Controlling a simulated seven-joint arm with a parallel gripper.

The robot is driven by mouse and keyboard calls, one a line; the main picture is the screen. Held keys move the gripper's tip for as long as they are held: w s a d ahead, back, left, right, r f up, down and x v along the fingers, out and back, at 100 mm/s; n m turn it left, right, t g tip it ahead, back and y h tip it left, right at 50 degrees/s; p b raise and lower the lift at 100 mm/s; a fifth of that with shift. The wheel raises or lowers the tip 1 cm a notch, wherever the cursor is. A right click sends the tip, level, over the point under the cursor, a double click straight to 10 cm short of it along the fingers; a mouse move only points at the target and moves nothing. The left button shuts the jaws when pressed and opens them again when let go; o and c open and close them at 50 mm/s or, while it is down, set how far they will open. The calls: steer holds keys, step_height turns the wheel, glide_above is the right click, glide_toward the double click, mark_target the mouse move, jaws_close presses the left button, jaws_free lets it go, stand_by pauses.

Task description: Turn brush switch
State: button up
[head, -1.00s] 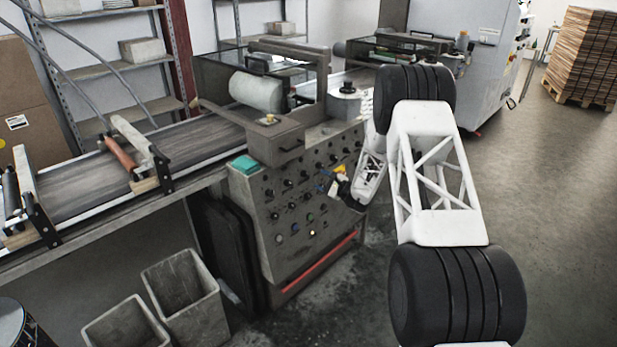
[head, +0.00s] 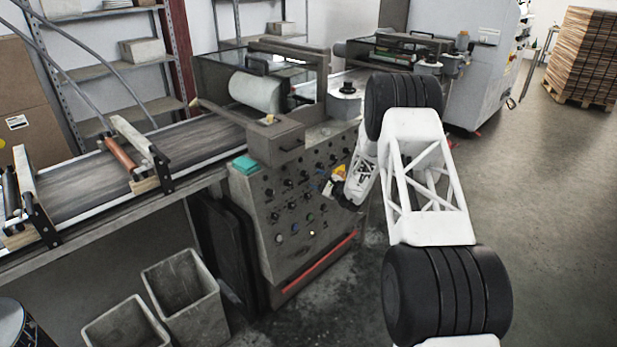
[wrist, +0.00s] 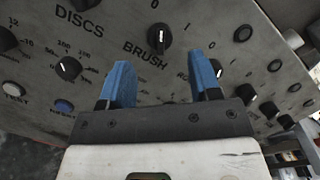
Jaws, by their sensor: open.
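The brush switch (wrist: 159,37) is a round black knob with a white pointer line. In the wrist view it sits on the grey control panel (wrist: 215,20), with "0" and "1" above it and the word "BRUSH" at its lower left. Its pointer stands close to upright. My gripper (wrist: 161,72) has two blue fingers, open and empty, with the knob ahead of the gap between the fingertips and apart from them. In the head view my gripper (head: 329,187) is in front of the panel's right part, and I cannot pick out the brush switch there.
Other black knobs surround it, including one near "DISCS" (wrist: 68,68) and one at the right (wrist: 270,110). A blue button (wrist: 63,106) is at lower left. In the head view, the conveyor (head: 90,180) runs left, and grey bins (head: 185,290) stand on the floor.

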mark_target(308, 175)
steer(key=shift+x, duration=2.5)
steer(key=c, duration=0.9)
steer(key=shift+m, duration=0.6)
steer(key=m+t+h, duration=0.1)
steer(key=m, duration=0.8)
steer(key=m+t+h, duration=0.1)
steer(key=m, duration=0.3)
steer(key=shift+h, duration=0.3)
steer(key=shift+a, duration=0.1)
